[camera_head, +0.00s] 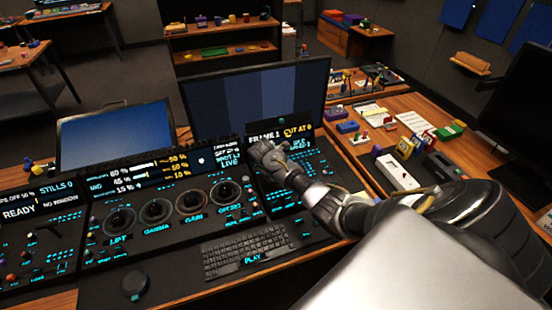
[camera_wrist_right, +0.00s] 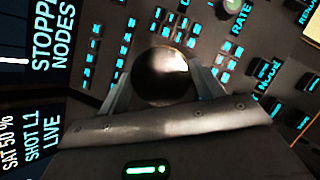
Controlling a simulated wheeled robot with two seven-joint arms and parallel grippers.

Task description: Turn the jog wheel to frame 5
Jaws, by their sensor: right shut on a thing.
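My right gripper (camera_head: 268,156) reaches over the panel on the right side of the console, just below a small display (camera_head: 281,132). The display seems to read "FRAME 1" and "CUT AT 6", in small tilted letters. In the right wrist view my right gripper (camera_wrist_right: 160,88) has its two fingers on either side of a dark, glossy round knob (camera_wrist_right: 161,72), which appears to be the jog wheel. It is shut on this knob. In the head view the gripper hides the knob. My left gripper is not in view.
Small lit buttons (camera_wrist_right: 172,30) crowd around the knob. Another small round knob (camera_wrist_right: 231,6) stands close by. To the left are a row of dials (camera_head: 156,211) and a keyboard (camera_head: 245,251). A large monitor (camera_head: 258,98) stands behind. A cluttered side table lies to the right.

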